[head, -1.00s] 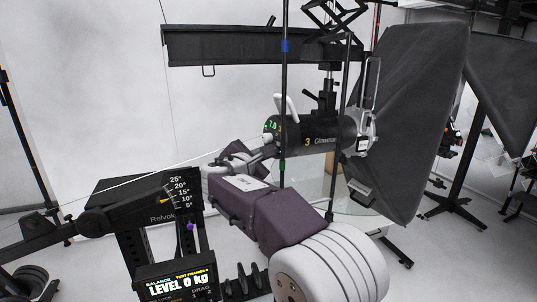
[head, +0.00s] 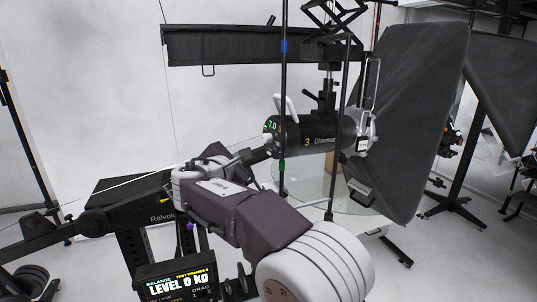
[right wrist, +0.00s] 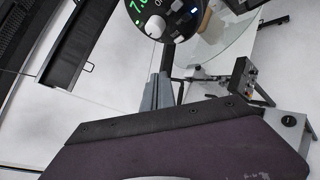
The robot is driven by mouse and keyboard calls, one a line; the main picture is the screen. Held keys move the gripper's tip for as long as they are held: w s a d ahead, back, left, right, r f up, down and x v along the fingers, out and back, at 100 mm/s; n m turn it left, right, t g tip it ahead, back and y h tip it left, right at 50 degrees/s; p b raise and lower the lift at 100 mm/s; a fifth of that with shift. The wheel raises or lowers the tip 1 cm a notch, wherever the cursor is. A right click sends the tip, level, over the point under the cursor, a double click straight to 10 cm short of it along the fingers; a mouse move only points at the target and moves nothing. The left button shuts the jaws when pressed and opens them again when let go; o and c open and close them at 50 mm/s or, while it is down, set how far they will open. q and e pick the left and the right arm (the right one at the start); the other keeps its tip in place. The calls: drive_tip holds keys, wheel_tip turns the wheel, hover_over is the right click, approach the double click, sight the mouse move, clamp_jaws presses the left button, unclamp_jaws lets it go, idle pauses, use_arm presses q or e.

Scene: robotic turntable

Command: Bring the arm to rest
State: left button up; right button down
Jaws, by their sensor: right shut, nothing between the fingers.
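My right arm comes in from the bottom of the head view, with a white joint and purple links that bend back toward a studio light. My right gripper (head: 260,153) is shut and empty just below and left of the light's rear panel. In the right wrist view, its grey fingers (right wrist: 162,78) point up toward the dial, with a visible gap before it. The black studio light (head: 325,137) hangs level, its green display reading 7.0. Its rear panel with a pale dial (right wrist: 157,26) shows at the top of the right wrist view. My left gripper is not in view.
A large black softbox (head: 415,110) is fixed to the light's front. A round glass table (head: 345,200) stands below it. Thin dark poles (head: 284,80) run upright close to the arm. A black machine with a "LEVEL 0 kg" screen (head: 179,284) stands at lower left.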

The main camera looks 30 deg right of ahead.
idle(0.4)
drive_tip(key=s+a+f+m+g+y+b, duration=0.1)
drive_tip(key=s+f+m+g+y+b, duration=0.15)
drive_tip(key=f, duration=0.75)
drive_tip(key=s+a+f+m+g+y+b, duration=0.1)
drive_tip(key=s+a+f+b, duration=0.15)
drive_tip(key=f, duration=0.75)
drive_tip(key=s+a+f+m+g+y+b, duration=0.1)
drive_tip(key=s+f+m+g+y+b, duration=0.15)
drive_tip(key=f, duration=0.75)
drive_tip(key=s+a+f+m+g+y+b, duration=0.1)
drive_tip(key=s+a+f+m+b, duration=0.3)
drive_tip(key=f, duration=0.7)
drive_tip(key=s+a+f+m+g+y+b, duration=0.2)
drive_tip(key=s+a+f+m+y+b, duration=0.2)
drive_tip(key=s+f+m, duration=0.4)
drive_tip(key=s+a+f, duration=0.1)
drive_tip(key=s+f, duration=0.3)
drive_tip(key=s, duration=0.1)
drive_tip(key=shift+m+y, duration=0.3)
drive_tip(key=shift+s, duration=0.1)
